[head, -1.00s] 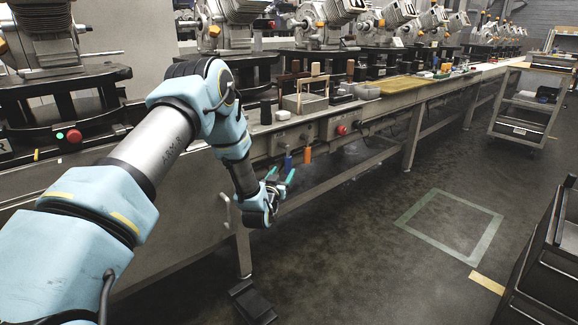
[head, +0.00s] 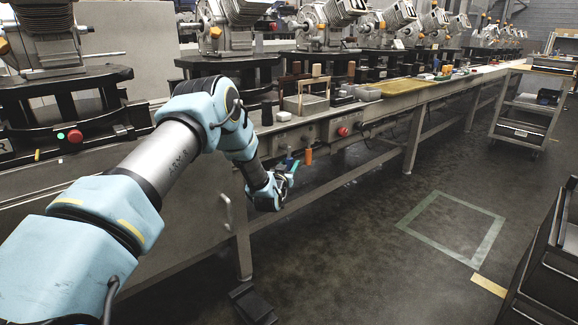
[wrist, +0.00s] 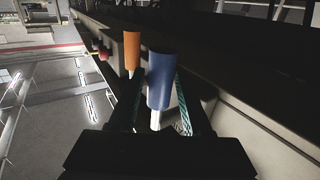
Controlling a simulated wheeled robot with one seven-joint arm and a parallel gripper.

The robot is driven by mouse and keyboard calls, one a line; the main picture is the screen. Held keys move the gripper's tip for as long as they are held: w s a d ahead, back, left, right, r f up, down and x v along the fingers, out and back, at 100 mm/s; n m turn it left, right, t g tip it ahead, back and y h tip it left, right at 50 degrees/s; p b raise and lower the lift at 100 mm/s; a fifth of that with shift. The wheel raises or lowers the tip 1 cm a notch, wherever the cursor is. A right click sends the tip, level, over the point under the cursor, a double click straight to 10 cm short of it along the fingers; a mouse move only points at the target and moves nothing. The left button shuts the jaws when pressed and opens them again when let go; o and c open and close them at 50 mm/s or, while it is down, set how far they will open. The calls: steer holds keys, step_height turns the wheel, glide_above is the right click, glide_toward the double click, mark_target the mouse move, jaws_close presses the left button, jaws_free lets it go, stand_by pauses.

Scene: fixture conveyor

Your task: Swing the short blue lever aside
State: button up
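The short blue lever (wrist: 160,80) hangs large in the middle of the wrist view, with a pale stem at its lower end. My gripper (wrist: 161,92) has one teal finger on each side of it. The fingers are apart, with a visible gap on the left; whether the right finger touches the lever I cannot tell. In the head view my gripper (head: 291,168) is below the conveyor's front edge, largely covering the blue lever. An orange lever (wrist: 132,50) stands just left of and beyond the blue one; it also shows in the head view (head: 308,156).
The conveyor frame (head: 330,122) runs along above my gripper, with a red button (head: 343,131) on its front. A metal box (head: 305,104) sits on its edge. A cart (head: 520,115) stands at the right. The floor in front is open, with a taped square (head: 452,230).

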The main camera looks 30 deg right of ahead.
jaws_close()
stand_by(1.1)
